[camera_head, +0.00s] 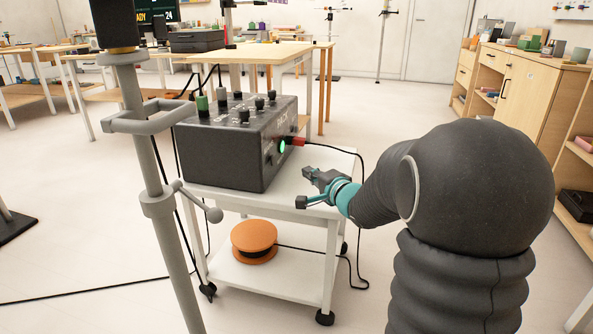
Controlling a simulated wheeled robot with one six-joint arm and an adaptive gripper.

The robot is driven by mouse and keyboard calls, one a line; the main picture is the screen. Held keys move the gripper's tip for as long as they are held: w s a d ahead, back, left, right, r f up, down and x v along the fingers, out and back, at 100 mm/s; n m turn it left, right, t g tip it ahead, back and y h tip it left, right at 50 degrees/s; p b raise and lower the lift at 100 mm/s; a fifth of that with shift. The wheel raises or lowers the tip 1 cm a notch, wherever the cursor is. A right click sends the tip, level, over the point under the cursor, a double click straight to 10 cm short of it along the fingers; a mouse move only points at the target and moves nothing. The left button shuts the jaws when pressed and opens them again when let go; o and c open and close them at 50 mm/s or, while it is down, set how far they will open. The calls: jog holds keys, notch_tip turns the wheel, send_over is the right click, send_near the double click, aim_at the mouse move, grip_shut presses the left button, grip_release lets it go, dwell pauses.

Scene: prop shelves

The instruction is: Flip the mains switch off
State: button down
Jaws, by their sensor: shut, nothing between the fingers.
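A dark grey control box (222,152) stands on the top of a white wheeled cart (328,166). Knobs and sliders cover its upper face. I cannot make out which small part there is the mains switch. My gripper (306,187) is shut and empty at the cart's right front edge, apart from the box and a little below and right of the green light. My dark arm reaches in from the right.
A grey stand (153,170) with a clamp and side handle rises close in front of the box's left side. An orange cable reel (254,239) lies on the cart's lower shelf. Wooden shelves (530,85) line the right; tables stand behind. Black cables trail on the floor.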

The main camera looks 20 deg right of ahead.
aim_at(272, 160)
jog(key=b+x, duration=0.1)
jog(key=x, duration=0.8)
jog(key=shift+w+f, duration=0.1)
jog(key=shift+f, duration=0.05)
jog(key=shift+w+a+f+b, duration=0.1)
jog(key=shift+w+a+b, duration=0.15)
jog(key=shift+a, duration=0.3)
jog(key=shift+w+a+f+b, duration=0.1)
jog(key=shift+w+a+b, duration=0.15)
jog(key=shift+a, duration=0.3)
jog(key=shift+w+a, duration=0.45)
jog(key=shift+a, duration=0.2)
